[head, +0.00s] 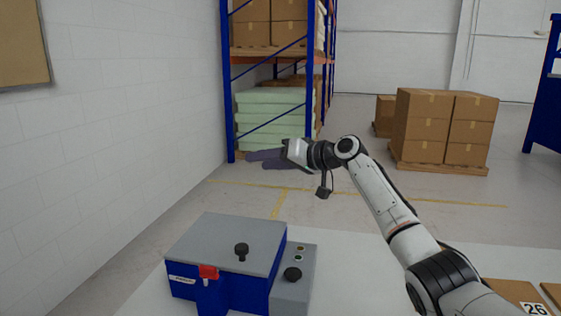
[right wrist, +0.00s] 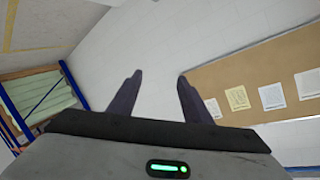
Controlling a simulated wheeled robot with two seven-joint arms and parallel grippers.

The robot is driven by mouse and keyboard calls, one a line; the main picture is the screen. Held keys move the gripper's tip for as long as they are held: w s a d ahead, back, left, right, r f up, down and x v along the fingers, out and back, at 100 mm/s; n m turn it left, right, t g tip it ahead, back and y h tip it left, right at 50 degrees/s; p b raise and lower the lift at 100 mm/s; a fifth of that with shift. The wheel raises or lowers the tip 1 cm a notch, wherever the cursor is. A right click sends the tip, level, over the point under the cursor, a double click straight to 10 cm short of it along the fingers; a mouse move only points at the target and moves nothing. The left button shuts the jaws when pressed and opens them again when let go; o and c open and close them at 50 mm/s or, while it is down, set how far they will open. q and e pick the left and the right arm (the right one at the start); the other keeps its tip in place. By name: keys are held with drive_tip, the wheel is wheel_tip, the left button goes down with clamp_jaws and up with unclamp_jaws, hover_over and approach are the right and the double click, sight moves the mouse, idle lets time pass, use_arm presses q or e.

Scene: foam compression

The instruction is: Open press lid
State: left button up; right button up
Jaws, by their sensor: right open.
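The press is a blue box with a grey lid (head: 222,240) at the lower middle of the head view. The lid lies flat and shut, with a black knob (head: 241,251) on top. A red latch (head: 208,272) sits on its front edge. A grey control panel (head: 293,285) with small buttons and a black knob is on its right side. My right gripper (head: 256,160) is raised above and behind the press, pointing left, open and empty, well apart from the lid. Its two spread fingers show in the right wrist view (right wrist: 160,92). My left gripper is not in view.
The press stands on a white table (head: 350,275). A brown board marked 26 (head: 515,293) lies at the lower right. A white wall (head: 130,130) runs along the left. Shelving (head: 228,110) and stacked boxes (head: 440,125) stand farther back. The space above the press is clear.

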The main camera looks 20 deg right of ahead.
drive_tip(key=b+v, duration=0.1)
drive_tip(key=v, duration=0.8)
